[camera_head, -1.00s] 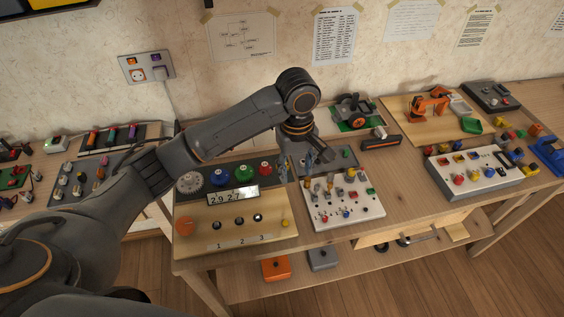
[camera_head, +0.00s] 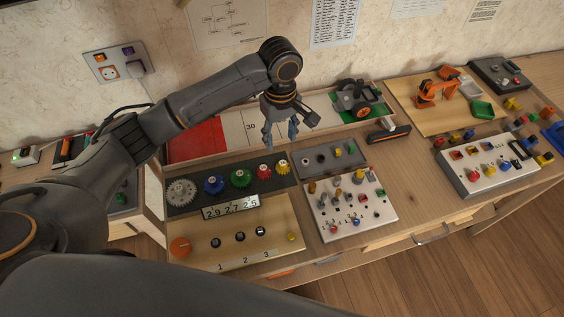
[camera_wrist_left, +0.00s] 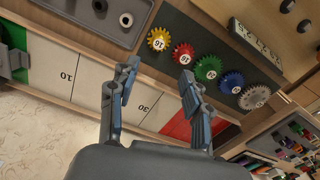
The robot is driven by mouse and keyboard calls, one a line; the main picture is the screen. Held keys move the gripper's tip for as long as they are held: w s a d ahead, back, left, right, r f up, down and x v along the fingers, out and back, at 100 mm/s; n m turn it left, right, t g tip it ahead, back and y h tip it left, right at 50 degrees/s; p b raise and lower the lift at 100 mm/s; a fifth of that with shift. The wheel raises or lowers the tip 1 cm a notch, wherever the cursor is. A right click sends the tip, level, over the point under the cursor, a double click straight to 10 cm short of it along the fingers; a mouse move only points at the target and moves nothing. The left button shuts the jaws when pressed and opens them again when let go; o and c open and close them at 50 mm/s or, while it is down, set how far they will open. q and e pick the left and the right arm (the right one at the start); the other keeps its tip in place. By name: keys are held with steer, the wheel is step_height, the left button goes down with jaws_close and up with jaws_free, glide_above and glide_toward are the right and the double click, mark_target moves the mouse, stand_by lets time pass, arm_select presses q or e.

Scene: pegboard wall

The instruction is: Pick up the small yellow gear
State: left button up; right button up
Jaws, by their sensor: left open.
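The small yellow gear (camera_head: 283,167) lies at the right end of a row of gears on a dark strip (camera_head: 181,212). It also shows in the left wrist view (camera_wrist_left: 158,40), upper middle, beyond the fingertips. My left gripper (camera_head: 280,142) is open and empty, pointing down above and behind the yellow gear, apart from it. In the left wrist view its two fingers (camera_wrist_left: 158,72) are spread. Left of the yellow gear sit a red gear (camera_head: 264,171), a green gear (camera_head: 240,178), a blue gear (camera_head: 213,185) and a grey gear (camera_head: 181,192). My right gripper does not show.
A wooden panel with an orange knob (camera_head: 180,246) and a number display (camera_head: 231,206) lies in front of the gears. A grey plate (camera_head: 318,160) and a switch panel (camera_head: 350,217) stand to the right. A red and white numbered board (camera_head: 195,141) lies behind.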

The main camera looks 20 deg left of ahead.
arm_select(q)
glide_above(282, 162)
steer(key=f, duration=0.4)
steer(key=shift+a+f, duration=0.2)
steer(key=shift+f, duration=0.15)
steer(key=shift+d+f+p, duration=0.15)
steer(key=shift+f, duration=1.15)
steer(key=shift+d+f+p, duration=0.1)
steer(key=shift+f+p, duration=0.05)
steer(key=shift+f, duration=1.15)
steer(key=c, duration=0.9)
